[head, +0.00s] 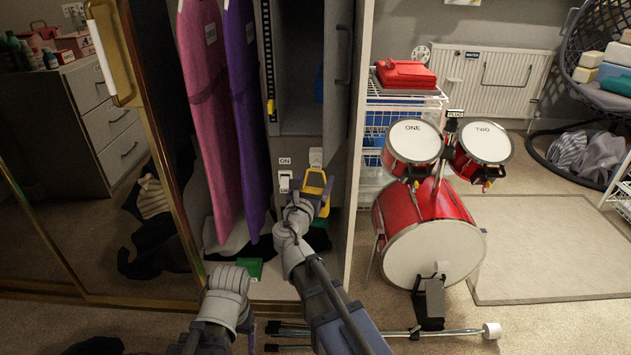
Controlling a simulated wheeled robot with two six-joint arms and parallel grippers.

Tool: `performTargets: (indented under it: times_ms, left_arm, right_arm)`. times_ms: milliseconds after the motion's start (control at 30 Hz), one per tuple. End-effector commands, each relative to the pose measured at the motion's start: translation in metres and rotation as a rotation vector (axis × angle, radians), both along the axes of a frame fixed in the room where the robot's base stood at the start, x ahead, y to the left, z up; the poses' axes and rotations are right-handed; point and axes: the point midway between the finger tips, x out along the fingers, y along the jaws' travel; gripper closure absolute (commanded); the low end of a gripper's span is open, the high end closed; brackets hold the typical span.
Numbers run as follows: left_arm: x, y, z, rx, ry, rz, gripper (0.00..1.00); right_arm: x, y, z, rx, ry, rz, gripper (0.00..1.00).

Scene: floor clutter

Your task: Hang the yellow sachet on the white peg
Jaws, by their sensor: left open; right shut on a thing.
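The yellow sachet (325,207) with its loop is at the wardrobe's inner panel, in the middle of the head view. My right gripper (304,200) is shut on it, and the gripper partly hides it. A small white fitting (316,157), which may be the white peg, shows on the panel just above the loop. I cannot tell whether the loop touches it. My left gripper (230,278) is open and low, in front of the wardrobe floor, away from the sachet; its fingertips are hard to make out.
A white switch (285,181) with labels is left of the sachet. Pink (205,110) and purple (243,110) garments hang further left. A red drum set (430,220) stands to the right. A white-ended pole (440,332) lies in front. A grey door (338,80) stands open above.

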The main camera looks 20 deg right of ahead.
Motion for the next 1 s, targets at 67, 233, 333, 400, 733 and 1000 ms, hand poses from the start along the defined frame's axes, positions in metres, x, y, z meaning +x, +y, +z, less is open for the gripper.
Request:
performTargets:
  times_ms: [67, 233, 333, 400, 733, 1000]
  left_arm:
    - [0.0, 0.0, -0.001, 0.0, 0.0, 0.0, 0.25]
    - [0.0, 0.0, 0.0, 0.0, 0.0, 0.0, 0.25]
    - [0.0, 0.0, -0.001, 0.0, 0.0, 0.0, 0.25]
    - [0.0, 0.0, -0.001, 0.0, 0.0, 0.0, 0.25]
    - [0.0, 0.0, -0.002, 0.0, 0.0, 0.001, 0.25]
    - [0.0, 0.0, -0.004, 0.0, 0.0, 0.001, 0.25]
  right_arm:
    - [0.0, 0.0, 0.0, 0.0, 0.0, 0.0, 0.98]
    - [0.0, 0.0, 0.0, 0.0, 0.0, 0.0, 0.98]
    - [0.001, 0.0, -0.001, 0.0, 0.0, -0.001, 0.98]
    - [0.002, -0.001, -0.001, 0.0, 0.0, -0.001, 0.98]
    - [0.015, -0.004, -0.002, 0.0, 0.0, -0.002, 0.98]
    - [0.03, -0.008, -0.004, 0.0, 0.0, 0.0, 0.98]
